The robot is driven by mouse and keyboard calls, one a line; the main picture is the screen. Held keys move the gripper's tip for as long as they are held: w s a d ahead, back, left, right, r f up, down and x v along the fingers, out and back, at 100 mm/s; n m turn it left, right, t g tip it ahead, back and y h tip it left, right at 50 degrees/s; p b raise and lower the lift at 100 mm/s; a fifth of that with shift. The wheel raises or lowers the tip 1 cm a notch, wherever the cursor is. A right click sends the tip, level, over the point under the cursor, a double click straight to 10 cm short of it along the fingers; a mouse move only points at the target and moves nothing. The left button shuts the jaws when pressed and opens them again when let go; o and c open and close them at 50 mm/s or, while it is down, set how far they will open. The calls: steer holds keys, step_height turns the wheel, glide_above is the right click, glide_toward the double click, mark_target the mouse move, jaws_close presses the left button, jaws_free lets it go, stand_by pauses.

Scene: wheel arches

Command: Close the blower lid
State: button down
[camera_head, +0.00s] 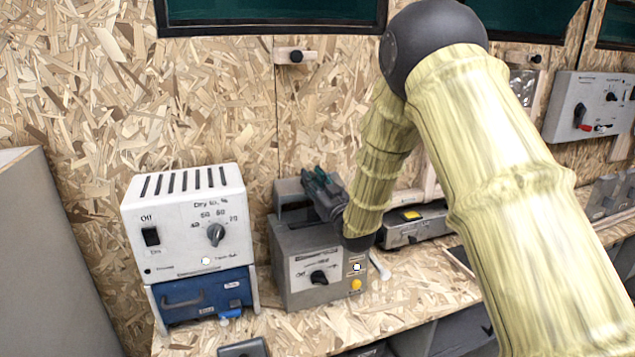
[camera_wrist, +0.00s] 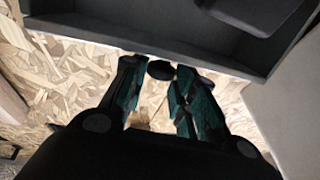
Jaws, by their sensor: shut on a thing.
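A grey box, seemingly the blower (camera_head: 305,268), stands on the bench with a black dial and a yellow button on its front. A grey panel, seemingly its lid (camera_head: 289,187), shows raised at the back of its top, partly hidden by my gripper. My gripper (camera_head: 318,182) is over the box top, with its green-padded fingers pointing up and back at the panel. In the wrist view my gripper (camera_wrist: 158,86) has its fingers on either side of a dark round knob (camera_wrist: 160,70) at the panel's edge (camera_wrist: 150,57). The exact finger contact is hard to see.
A white unit (camera_head: 187,222) on a blue case (camera_head: 205,297) stands close to the left of the box. A low grey device (camera_head: 415,228) lies to the right, behind my arm. The chipboard wall is close behind. Some bench top is bare in front right.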

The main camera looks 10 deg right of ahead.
steer(key=shift+f, duration=0.1)
steer(key=c, duration=1.1)
jaws_free()
steer(key=shift+s+d, duration=0.1)
steer(key=shift+d, duration=0.05)
steer(key=v, duration=1.1)
steer(key=shift+s+d, duration=0.1)
steer(key=shift+s, duration=0.3)
steer(key=shift+d, duration=0.1)
